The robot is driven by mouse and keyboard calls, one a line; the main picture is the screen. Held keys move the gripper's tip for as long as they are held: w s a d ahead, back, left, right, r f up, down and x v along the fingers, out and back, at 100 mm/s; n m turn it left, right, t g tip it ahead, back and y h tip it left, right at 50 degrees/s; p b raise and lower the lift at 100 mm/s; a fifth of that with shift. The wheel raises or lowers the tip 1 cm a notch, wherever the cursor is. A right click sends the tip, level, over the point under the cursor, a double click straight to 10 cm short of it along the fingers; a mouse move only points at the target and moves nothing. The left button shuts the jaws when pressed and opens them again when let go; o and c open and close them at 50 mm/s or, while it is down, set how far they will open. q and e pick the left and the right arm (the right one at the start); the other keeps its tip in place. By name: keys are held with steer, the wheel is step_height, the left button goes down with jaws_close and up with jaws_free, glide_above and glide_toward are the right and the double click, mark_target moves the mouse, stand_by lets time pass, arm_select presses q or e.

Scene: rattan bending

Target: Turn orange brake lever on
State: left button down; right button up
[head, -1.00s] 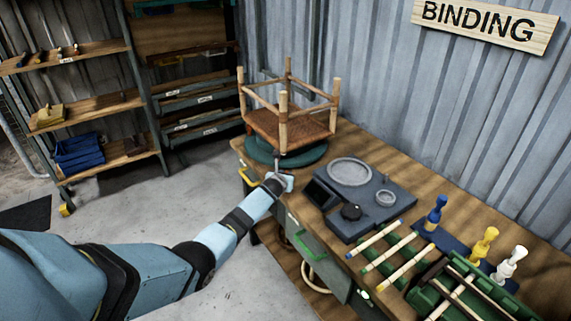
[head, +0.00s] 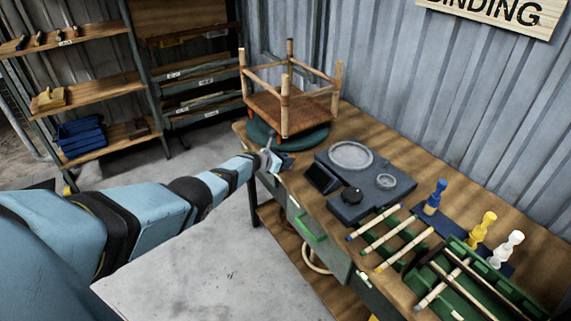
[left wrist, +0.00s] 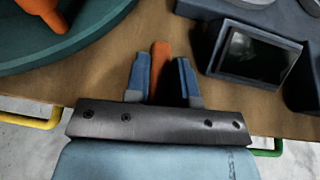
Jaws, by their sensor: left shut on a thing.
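The orange brake lever (left wrist: 160,62) stands between the two blue fingers of my left gripper (left wrist: 161,78) in the left wrist view. The gripper is shut on it, at the front edge of the wooden workbench (left wrist: 130,30). In the head view my left gripper (head: 271,157) is just in front of the green round turntable (head: 262,143). The lever is too small and covered to make out clearly there. A wooden chair frame (head: 285,100) with a woven seat sits on the turntable. My right gripper is not in view.
Right of the gripper is a dark device with a screen (left wrist: 252,52). Farther right are rattan sticks (head: 385,233) and blue, yellow and white clamps (head: 487,227). A yellow handle (left wrist: 30,113) and a green handle (head: 311,227) are on the bench front.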

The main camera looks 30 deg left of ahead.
arm_select(q)
steer(key=shift+a+m+h+b, duration=0.1)
steer(key=shift+m+h+b, duration=0.3)
steer(key=shift+m+h, duration=0.15)
steer(key=shift+r, duration=0.1)
steer(key=shift+w, duration=0.1)
steer(key=c, duration=1)
jaws_free()
steer(key=shift+o, duration=0.2)
